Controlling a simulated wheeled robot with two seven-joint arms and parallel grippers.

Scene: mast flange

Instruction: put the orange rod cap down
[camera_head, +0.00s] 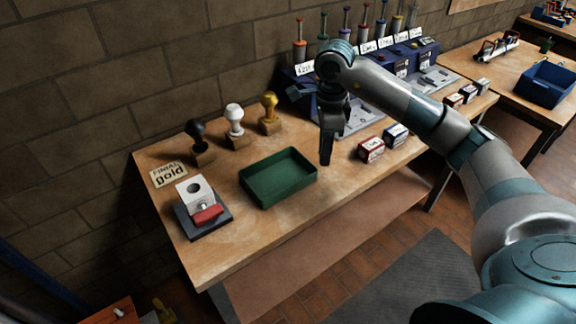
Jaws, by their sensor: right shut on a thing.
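My right gripper (327,150) hangs fingers-down above the bench, just right of the green tray (278,198) in the picture. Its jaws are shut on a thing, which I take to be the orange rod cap. The cap itself does not show clearly; the fingers and wrist hide it. An orange upright piece with a thin rod (299,48) stands in the back row, left of my wrist. My left gripper is not in view.
Black (200,150), white (235,125) and gold (269,112) finials stand on wooden blocks by the wall. A grey fixture with a red part (207,215) sits front left. Two small labelled boxes (371,150) lie right of the gripper. Bare bench lies around the tray.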

